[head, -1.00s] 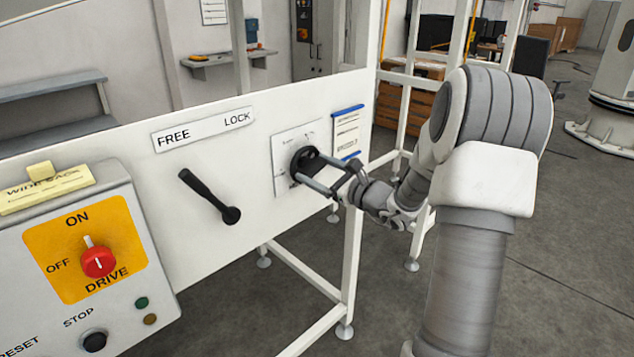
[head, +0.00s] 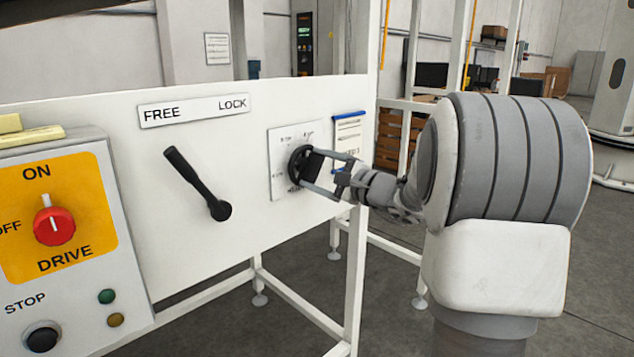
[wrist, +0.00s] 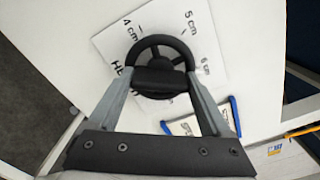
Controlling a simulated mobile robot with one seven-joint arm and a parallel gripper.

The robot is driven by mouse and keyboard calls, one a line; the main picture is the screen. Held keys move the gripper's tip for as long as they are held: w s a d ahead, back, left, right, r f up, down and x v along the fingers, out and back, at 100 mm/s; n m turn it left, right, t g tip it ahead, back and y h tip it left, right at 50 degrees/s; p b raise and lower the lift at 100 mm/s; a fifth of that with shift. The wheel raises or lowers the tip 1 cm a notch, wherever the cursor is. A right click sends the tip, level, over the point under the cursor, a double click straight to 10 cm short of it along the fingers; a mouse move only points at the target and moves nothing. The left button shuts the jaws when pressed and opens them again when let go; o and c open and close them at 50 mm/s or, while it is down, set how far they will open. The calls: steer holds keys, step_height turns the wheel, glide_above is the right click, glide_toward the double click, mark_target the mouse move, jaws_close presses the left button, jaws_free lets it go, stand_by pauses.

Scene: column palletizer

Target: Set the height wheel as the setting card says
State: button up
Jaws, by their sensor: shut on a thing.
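The black spoked height wheel (head: 297,166) sits on a white scale plate (head: 283,139) on the white panel. My gripper (head: 334,176) is shut on the wheel's dark handle block. In the wrist view the height wheel (wrist: 176,49) lies between the fingers of my gripper (wrist: 160,82). The plate there shows marks reading 4 cm, 5 cm and 6 cm; where the wheel points, I cannot tell. The setting card (head: 348,138), with a blue top edge, hangs just right of the plate. It is partly hidden by my gripper, and its text is too small to read.
A black lever (head: 197,183) under a FREE/LOCK label (head: 193,110) leans up and left, toward FREE. The control box (head: 75,245) at left has a red DRIVE knob (head: 54,226) and a black STOP button (head: 42,336). White frame posts stand behind my arm.

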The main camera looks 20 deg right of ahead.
stand_by(0.4)
steer(key=o, duration=1.2)
steer(key=shift+c, duration=0.2)
steer(key=p+v, duration=0.2)
steer(key=v, duration=1.5)
steer(key=shift+s, duration=0.25)
steer(key=shift+d, duration=0.1)
